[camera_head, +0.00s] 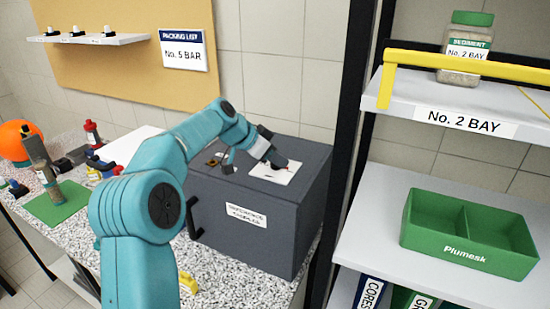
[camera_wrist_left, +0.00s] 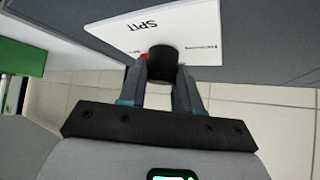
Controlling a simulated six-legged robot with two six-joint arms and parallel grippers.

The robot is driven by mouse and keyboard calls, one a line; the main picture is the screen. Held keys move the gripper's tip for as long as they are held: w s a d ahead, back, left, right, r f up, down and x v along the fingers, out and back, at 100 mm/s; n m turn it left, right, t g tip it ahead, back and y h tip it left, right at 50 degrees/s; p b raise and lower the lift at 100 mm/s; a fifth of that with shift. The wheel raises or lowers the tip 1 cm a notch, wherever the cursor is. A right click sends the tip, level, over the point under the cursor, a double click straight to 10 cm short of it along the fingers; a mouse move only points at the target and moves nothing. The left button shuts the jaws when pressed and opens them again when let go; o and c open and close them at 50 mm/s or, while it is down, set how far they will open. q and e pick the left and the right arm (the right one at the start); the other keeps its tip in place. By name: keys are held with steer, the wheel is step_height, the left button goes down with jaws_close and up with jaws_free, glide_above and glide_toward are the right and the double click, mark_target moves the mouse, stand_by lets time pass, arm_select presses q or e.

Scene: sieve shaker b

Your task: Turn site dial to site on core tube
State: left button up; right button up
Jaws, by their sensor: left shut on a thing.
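The site dial's black knob (camera_wrist_left: 163,58) sits on a white plate (camera_head: 276,171) on top of a grey cabinet (camera_head: 270,188). In the left wrist view the plate (camera_wrist_left: 205,28) reads "SPIT", with a second word too small to read and a red mark beside the knob. My left gripper (camera_head: 273,159) is shut on the knob, one finger on each side; it also shows in the left wrist view (camera_wrist_left: 165,74). The core tube (camera_head: 43,166), brownish with a white label, stands tilted in the picture on a green mat (camera_head: 62,205); its label is too small to read. My right gripper is not in view.
A black shelf rack at right holds a sediment jar (camera_head: 466,48) and a green two-part tray (camera_head: 466,235). An orange ball-shaped thing (camera_head: 15,142) and a red bottle (camera_head: 91,133) stand on the speckled bench (camera_head: 150,262). A sign (camera_head: 184,50) reads "No. 5 BAR".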

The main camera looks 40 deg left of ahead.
arm_select(q)
steer(key=shift+f+m+g+h+p, duration=0.35)
steer(key=shift+m+h, duration=0.45)
steer(key=shift+m, duration=0.3)
steer(key=shift+d+f, duration=0.1)
steer(key=o, duration=1)
steer(key=shift+d, duration=0.1)
steer(key=shift+o, duration=0.2)
steer(key=shift+w, duration=0.15)
steer(key=shift+r, duration=0.25)
